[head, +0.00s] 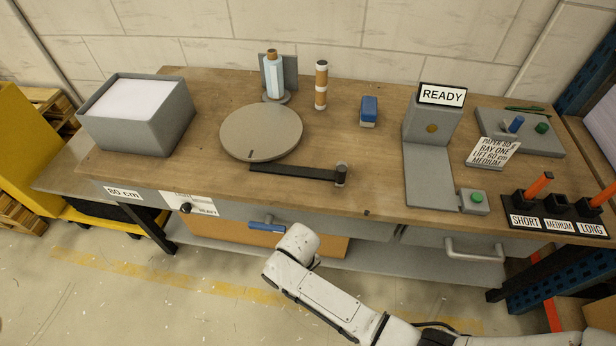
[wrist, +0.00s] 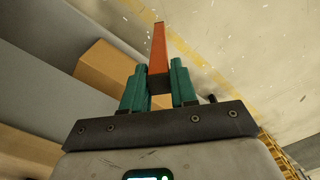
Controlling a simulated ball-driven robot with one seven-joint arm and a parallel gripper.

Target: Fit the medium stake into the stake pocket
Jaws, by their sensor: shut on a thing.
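In the wrist view my gripper (wrist: 159,79) has its teal fingers shut on an orange stake (wrist: 158,48), which sticks out beyond the fingertips. In the head view the rack's middle slot, labelled MEDIUM (head: 559,224), is empty, and orange stakes stand in the SHORT and LONG slots. My gripper and the held stake do not show in the head view; my white arm reaches to the front of the bench. A small dark mark (head: 366,212) lies at the bench's front edge; I cannot tell whether it is the stake pocket.
The wooden bench (head: 215,185) carries a paper bin (head: 137,112), a round plate (head: 261,132), a black lever (head: 297,172) and a READY stand (head: 429,178). A blue handle (head: 266,226) and a drawer handle (head: 474,253) project at the front. In the wrist view a cardboard box (wrist: 104,72) lies left of the stake.

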